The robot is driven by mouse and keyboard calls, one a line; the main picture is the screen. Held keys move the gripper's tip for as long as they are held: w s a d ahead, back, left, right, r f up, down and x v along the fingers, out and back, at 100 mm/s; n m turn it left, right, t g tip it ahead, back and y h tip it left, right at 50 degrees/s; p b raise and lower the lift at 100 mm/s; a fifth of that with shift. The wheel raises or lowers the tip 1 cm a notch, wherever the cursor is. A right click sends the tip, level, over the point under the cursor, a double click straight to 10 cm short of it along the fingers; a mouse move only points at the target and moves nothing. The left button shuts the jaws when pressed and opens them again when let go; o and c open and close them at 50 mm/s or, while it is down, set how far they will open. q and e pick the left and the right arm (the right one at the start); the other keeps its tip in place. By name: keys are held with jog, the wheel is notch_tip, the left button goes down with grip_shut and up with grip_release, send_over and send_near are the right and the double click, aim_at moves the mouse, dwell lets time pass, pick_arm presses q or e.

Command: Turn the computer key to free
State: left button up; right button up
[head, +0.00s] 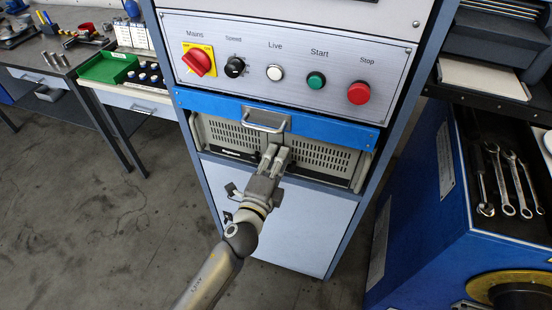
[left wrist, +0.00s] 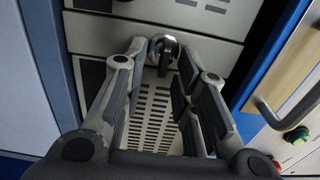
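The computer (head: 325,156) is a beige case with slotted vents, set in the cabinet below the blue drawer front. In the left wrist view its vent panel (left wrist: 155,115) shows between my fingers. A small silver key or lock (left wrist: 165,46) sits on its front, beyond the vents. My left gripper (head: 276,153) is at the computer's front. In the left wrist view its fingertips (left wrist: 163,57) stand apart on either side of the key, with a gap visible. I cannot tell whether either finger touches it. In the head view the gripper hides the key. My right gripper is not in view.
Just above is the blue drawer front (head: 200,104) with its metal handle (head: 264,124). Above that is a control panel (head: 300,45) with a red mains switch (head: 198,62) and several buttons. A white cabinet door (head: 300,220) lies below. A blue tool unit (head: 435,215) stands right.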

pick_arm(q)
jog(key=v, duration=1.2)
dwell(0.6)
jog(key=s+a+f+n+g+y, duration=0.1)
jog(key=s+a+f+n+g, duration=0.15)
jog(key=f, duration=0.85)
jog(key=s+a+f+n+g+y, duration=0.1)
jog(key=s+f+n+g, duration=0.2)
jog(key=f, duration=0.8)
jog(key=s+a+f+n+g+y, duration=0.1)
jog(key=s+a+f+n+g, duration=0.15)
jog(key=f, duration=0.85)
jog(key=s+a+f+n+g, duration=0.4)
jog(key=s+f, duration=0.6)
jog(key=s, duration=0.4)
jog(key=s+a+f+n+g+y, duration=0.1)
jog(key=s+a+f+n+g, duration=0.3)
jog(key=s+f, duration=0.6)
jog(key=s+a+n, duration=0.2)
jog(key=s+a, duration=0.1)
jog(key=s, duration=0.1)
jog(key=shift+n+y, duration=0.3)
jog(key=shift+n, duration=0.1)
